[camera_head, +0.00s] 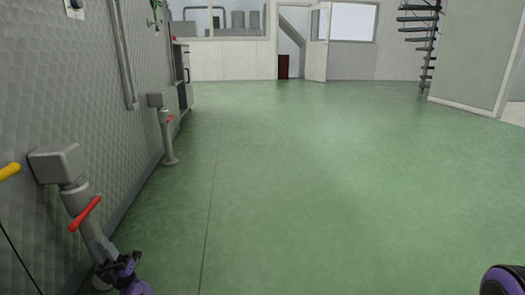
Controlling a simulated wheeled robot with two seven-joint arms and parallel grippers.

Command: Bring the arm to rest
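My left gripper (121,268) shows at the bottom left edge, a small black and purple shape, mostly cut off by the frame. It overlaps the lower end of a grey pipe outlet with a red lever (85,213) on the wall; I cannot tell whether they touch. Its fingers are too small and dark to show whether they are open or shut. A black and purple rounded part of my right arm (503,280) shows in the bottom right corner. My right gripper is out of view.
A textured grey wall (60,110) runs along the left, with a second red-levered pipe (165,130) farther on and a yellow handle (9,171) at the left edge. The green floor (300,180) ahead is clear. An open white door (317,45) and spiral stairs (420,35) stand far back.

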